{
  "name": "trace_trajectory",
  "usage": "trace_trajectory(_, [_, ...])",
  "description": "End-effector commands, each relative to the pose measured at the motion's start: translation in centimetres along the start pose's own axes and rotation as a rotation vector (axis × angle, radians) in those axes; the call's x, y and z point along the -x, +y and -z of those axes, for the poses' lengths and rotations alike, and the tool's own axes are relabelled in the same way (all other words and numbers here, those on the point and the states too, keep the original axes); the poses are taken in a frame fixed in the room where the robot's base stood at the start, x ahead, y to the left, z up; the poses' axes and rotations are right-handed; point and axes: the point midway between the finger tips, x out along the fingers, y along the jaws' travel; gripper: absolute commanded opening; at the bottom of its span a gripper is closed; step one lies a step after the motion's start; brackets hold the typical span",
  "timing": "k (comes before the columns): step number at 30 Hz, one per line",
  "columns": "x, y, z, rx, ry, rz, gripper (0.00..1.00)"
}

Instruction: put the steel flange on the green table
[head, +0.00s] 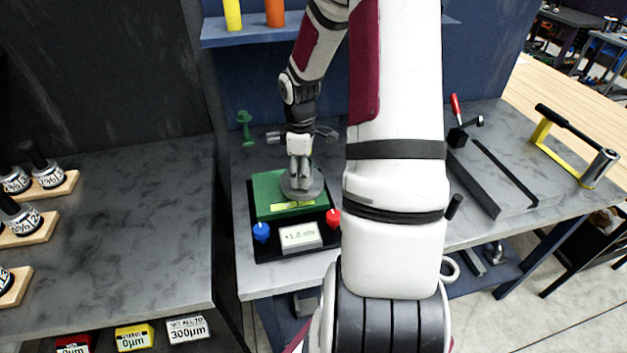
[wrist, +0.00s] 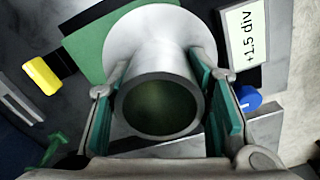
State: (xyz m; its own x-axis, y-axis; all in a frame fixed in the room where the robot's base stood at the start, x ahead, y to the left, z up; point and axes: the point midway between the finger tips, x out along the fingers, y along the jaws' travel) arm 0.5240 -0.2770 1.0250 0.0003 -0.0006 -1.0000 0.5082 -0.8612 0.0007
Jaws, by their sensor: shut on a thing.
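The steel flange (head: 303,185) is a grey disc with a tubular neck, at the green table (head: 270,190) of the positioner. In the wrist view the flange (wrist: 160,100) points its open neck toward the camera, with its wide disc over the green surface (wrist: 90,45). My gripper (head: 300,165) is above the table, its two teal-padded fingers (wrist: 166,105) shut on the neck from both sides. The disc hides part of the green table. I cannot tell whether the disc touches the table.
A clamp with a red handle (head: 456,106) and a yellow-framed tool (head: 541,131) stand at right.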

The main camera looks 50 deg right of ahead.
Motion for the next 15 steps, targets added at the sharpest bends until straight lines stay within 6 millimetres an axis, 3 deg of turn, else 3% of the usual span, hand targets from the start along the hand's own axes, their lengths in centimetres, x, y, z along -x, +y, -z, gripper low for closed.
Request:
trace_trajectory(6, [-0.3, 2.7, 3.3, 0.001, 0.003, -0.004, 0.00])
trace_trajectory(15, [-0.4, 4.0, 5.0, -0.001, 0.001, -0.002, 0.00])
